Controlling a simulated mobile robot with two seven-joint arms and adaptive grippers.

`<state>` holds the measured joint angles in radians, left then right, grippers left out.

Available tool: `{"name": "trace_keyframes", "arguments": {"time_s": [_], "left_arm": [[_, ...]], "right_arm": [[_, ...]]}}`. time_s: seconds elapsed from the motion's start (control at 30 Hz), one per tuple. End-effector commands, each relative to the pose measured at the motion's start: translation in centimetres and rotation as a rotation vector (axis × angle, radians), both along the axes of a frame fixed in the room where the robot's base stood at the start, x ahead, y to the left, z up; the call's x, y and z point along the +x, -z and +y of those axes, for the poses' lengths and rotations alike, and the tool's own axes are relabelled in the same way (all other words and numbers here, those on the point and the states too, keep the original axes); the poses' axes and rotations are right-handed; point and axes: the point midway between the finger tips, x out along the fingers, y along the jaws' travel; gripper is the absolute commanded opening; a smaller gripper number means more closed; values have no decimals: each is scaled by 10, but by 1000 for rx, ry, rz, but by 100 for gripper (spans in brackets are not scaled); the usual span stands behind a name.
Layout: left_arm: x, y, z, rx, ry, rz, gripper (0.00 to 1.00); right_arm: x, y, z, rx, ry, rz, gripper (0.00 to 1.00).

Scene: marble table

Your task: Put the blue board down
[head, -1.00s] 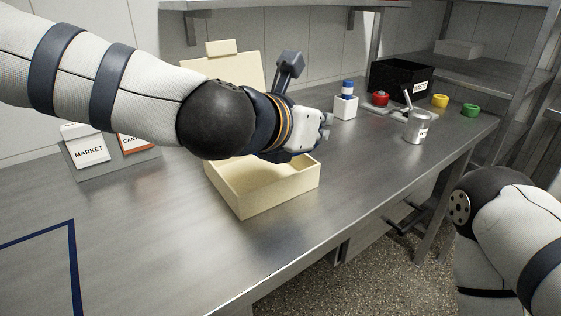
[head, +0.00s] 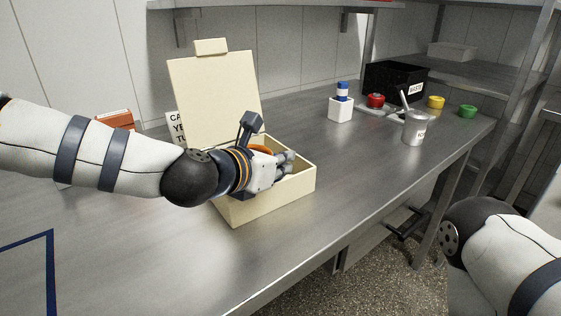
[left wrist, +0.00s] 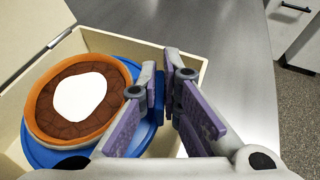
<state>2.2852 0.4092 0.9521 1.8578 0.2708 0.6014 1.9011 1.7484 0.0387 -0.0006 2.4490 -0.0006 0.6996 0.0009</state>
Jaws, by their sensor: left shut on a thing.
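The blue board (left wrist: 38,154) is round and carries a tart with an orange-brown rim (left wrist: 45,120), a dark filling and a white patch. Both are within the walls of the cream box (head: 275,204), whose lid (head: 205,95) stands open at the back. My left gripper (head: 288,162) reaches into the box. In the left wrist view its fingers (left wrist: 168,82) are shut on the board's edge near a box wall. In the head view, a sliver of the tart shows behind my gripper and the board is hidden. Whether the board touches the box floor cannot be seen. My right gripper is out of view.
A white cup with a blue-and-white stack (head: 341,108), a metal pot (head: 414,129), a black crate (head: 385,80) and red, yellow and green items stand to the right. A card (head: 178,127) and an orange item (head: 115,119) are behind my left arm. The front counter is clear.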

Motion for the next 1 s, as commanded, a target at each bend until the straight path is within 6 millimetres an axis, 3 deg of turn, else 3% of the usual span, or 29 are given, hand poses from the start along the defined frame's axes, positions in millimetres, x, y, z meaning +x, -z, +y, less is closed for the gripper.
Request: {"name": "trace_keyframes", "arguments": {"time_s": [0.53,0.57,0.6,0.8,1.0], "left_arm": [[0,11,0,1,2,-2,0],[-1,12,0,1,1,1,10],[-1,12,0,2,1,1,14],[-1,14,0,2,2,5,14],[-2,-5,1,3,2,-2,14]], "right_arm": [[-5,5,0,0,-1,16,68],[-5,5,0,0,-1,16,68],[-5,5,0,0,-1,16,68],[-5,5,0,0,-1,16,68],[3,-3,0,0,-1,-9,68]]}}
